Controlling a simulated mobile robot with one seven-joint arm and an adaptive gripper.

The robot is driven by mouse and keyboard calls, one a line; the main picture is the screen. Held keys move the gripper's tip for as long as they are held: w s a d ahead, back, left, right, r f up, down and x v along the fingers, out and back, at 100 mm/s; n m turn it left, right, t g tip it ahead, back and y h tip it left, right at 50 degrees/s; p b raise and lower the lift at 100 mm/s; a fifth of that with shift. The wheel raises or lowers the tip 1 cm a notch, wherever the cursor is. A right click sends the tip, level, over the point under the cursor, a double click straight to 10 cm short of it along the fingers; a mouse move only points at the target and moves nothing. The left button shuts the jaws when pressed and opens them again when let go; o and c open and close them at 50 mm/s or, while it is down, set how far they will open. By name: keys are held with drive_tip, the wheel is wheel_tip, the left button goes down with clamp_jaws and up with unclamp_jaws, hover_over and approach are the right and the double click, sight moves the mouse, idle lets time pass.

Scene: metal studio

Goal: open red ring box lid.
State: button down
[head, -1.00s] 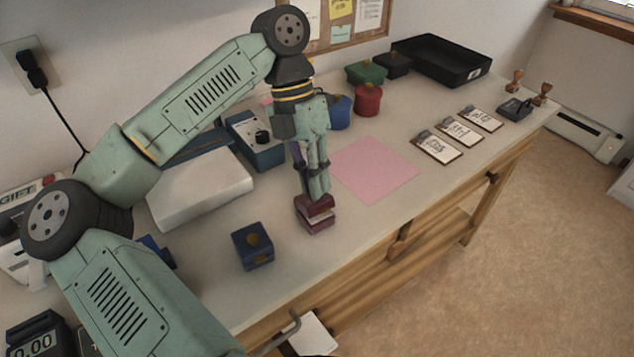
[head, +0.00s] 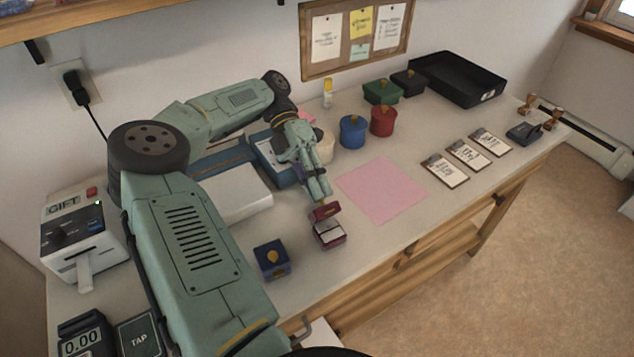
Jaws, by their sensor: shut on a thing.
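The red ring box (head: 330,238) stands on the table in front of my arm, left of the pink mat. Its lid (head: 324,211) is raised and tilted back, and the pale inside of the box shows. My gripper (head: 321,199) reaches down to the lid from behind and is shut on it. The fingertips partly hide the lid's upper edge. I cannot make out a ring inside.
A blue ring box (head: 271,259) stands closed to the left. The pink mat (head: 381,190) lies bare to the right. Round blue (head: 353,132) and red (head: 383,121) boxes stand behind it. A white box (head: 233,194) lies left of my gripper. The table's front edge is close.

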drive_tip(key=shift+w+a+f+g+h, duration=0.1)
drive_tip(key=shift+w+g+h, duration=0.1)
drive_tip(key=shift+g+h, duration=0.15)
drive_tip(key=shift+f+g, duration=0.1)
drive_tip(key=shift+g, duration=0.15)
idle(0.3)
